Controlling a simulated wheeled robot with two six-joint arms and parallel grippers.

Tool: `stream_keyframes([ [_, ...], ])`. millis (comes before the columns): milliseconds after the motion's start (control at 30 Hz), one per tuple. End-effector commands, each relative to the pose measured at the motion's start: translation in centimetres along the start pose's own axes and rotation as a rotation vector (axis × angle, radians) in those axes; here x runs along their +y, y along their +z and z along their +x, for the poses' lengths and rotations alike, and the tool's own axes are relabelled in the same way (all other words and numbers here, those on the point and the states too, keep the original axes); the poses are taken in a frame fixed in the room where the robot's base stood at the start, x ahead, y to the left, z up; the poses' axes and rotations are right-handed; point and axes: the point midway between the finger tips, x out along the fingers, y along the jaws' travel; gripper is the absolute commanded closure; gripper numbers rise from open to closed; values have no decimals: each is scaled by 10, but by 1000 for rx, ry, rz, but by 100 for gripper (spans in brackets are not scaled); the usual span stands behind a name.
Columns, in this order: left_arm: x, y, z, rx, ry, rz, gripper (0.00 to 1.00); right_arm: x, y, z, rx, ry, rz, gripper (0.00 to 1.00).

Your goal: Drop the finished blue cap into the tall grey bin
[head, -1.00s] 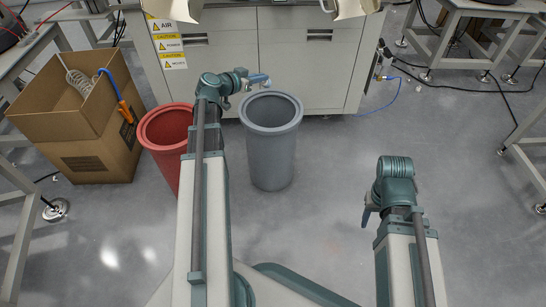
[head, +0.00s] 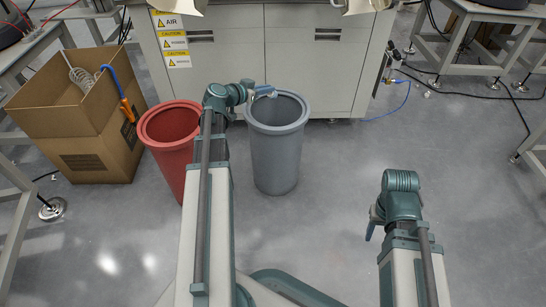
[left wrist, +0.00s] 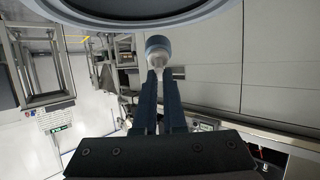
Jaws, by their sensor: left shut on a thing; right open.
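The tall grey bin (head: 277,155) stands on the floor in the middle of the head view, its round mouth open upward. My left gripper (head: 254,92) is at the back-left part of its rim in the head view, shut on the small blue cap (head: 265,90). In the left wrist view my left fingers (left wrist: 159,88) are closed on the cap's pale lower part, and its blue top (left wrist: 158,44) shows close to the bin's curved rim (left wrist: 160,25). My right gripper (head: 371,228) is open and empty over bare floor at the right.
A red bin (head: 178,165) stands just left of the grey bin. A cardboard box (head: 95,158) with a coiled hose is farther left. A pale cabinet (head: 310,75) stands behind the bins. The floor (head: 330,215) to the right of the grey bin is clear.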

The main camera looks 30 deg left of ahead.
Motion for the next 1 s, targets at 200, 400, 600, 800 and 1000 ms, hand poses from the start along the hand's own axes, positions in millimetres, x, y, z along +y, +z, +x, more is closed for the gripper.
stream_keyframes([
  [200,0,-1,0,0,0,0,74,0,0,-1,0,0,0,50],
  [400,0,-1,0,0,0,0,57,0,0,-1,0,0,0,50],
  [600,0,-1,-2,0,0,0,57,0,0,-2,0,0,0,50],
  [800,1,-3,-27,0,-3,0,57,1,1,-12,-1,0,0,50],
  [1000,1,-4,-72,0,-4,-1,57,3,2,-28,-2,0,-1,50],
])
